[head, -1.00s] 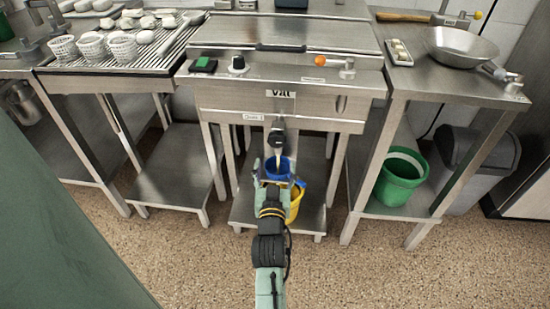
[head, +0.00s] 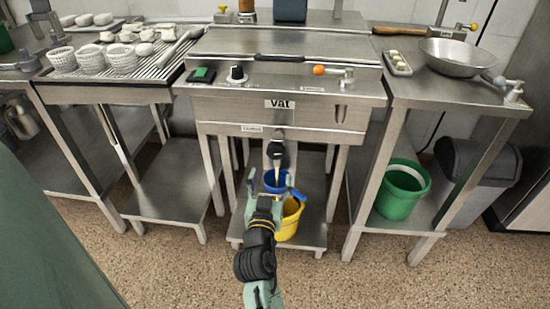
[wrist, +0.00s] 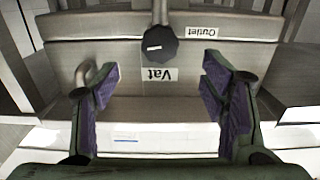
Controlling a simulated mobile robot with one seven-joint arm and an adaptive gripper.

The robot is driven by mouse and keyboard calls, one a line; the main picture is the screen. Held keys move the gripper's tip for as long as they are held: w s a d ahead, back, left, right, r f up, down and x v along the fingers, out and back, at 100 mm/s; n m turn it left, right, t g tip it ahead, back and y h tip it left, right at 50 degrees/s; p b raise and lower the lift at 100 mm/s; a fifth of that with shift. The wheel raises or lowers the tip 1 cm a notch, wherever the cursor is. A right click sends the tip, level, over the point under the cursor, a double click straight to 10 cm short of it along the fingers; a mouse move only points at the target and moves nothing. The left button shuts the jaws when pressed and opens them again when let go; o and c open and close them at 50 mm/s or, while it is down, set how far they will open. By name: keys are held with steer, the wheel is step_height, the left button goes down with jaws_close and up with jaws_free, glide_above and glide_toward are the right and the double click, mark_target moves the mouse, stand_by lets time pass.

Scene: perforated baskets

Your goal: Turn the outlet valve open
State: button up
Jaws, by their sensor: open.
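The outlet valve (head: 279,154) is a dark knob on a short metal stem below the front of the steel vat (head: 225,104). In the wrist view the dark, many-sided valve (wrist: 160,45) shows upside down, with an "Outlet" label beside it. My gripper (head: 273,186) is below the valve in the head view. In the wrist view my gripper (wrist: 158,82) has its fingers spread wide, with nothing between the pads. The valve appears centred beyond the fingertips and apart from them.
An orange-tipped lever (head: 319,70) is on the vat top. A green bucket (head: 402,190) stands on the right table's lower shelf. Open floor lies in front.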

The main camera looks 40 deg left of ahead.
mark_target(275, 155)
steer(key=p+x, duration=0.2)
steer(key=x, duration=0.8)
steer(key=shift+w+a, duration=0.15)
steer(key=shift+a, duration=0.05)
steer(key=shift+c, duration=0.6)
steer(key=c, duration=1)
